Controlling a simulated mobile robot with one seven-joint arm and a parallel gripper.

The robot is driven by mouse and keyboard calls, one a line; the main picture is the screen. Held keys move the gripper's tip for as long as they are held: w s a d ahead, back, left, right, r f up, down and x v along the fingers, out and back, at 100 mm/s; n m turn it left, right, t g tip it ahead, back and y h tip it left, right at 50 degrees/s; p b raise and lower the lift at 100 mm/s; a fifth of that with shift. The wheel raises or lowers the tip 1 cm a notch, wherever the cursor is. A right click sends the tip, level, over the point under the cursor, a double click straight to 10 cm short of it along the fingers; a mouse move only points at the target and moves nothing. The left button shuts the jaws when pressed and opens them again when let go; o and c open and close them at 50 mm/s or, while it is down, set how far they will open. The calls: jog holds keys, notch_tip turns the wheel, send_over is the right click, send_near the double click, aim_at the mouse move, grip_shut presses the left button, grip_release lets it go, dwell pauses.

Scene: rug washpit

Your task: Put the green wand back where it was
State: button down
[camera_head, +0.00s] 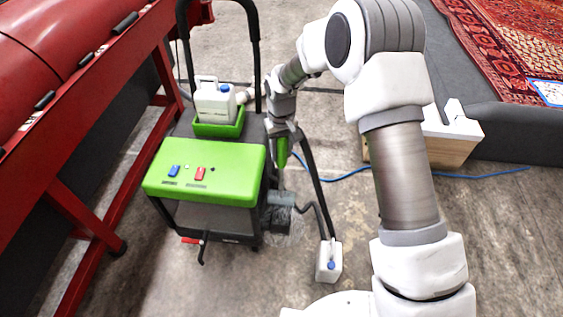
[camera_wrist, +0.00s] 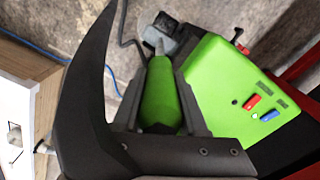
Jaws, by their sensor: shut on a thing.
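The green wand (camera_head: 282,153) hangs below my gripper (camera_head: 283,132) in the head view, just right of the green-topped washing machine (camera_head: 205,168). In the wrist view my gripper (camera_wrist: 158,78) has its two dark fingers on either side of the wand's thick green body (camera_wrist: 160,95), shut on it. The wand's narrow grey end points away from the camera, toward the machine's grey lower part (camera_wrist: 165,32). A dark hose-like length runs down from near my gripper in the head view. I cannot tell whether the wand touches the machine or any holder.
A white jug (camera_head: 217,102) sits in a green tray (camera_head: 221,126) on the machine. Another white jug (camera_head: 329,262) stands on the floor. A wood-and-white box (camera_head: 455,135) and a blue cable (camera_head: 345,176) lie right. A red frame (camera_head: 85,105) stands left.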

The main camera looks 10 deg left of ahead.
aim_at(282, 163)
jog(key=shift+f+b, duration=0.75)
jog(key=shift+f, duration=1.2)
jog(key=shift+f+b, duration=0.35)
jog(key=shift+f, duration=0.2)
jog(key=shift+c, duration=2.2)
grip_release()
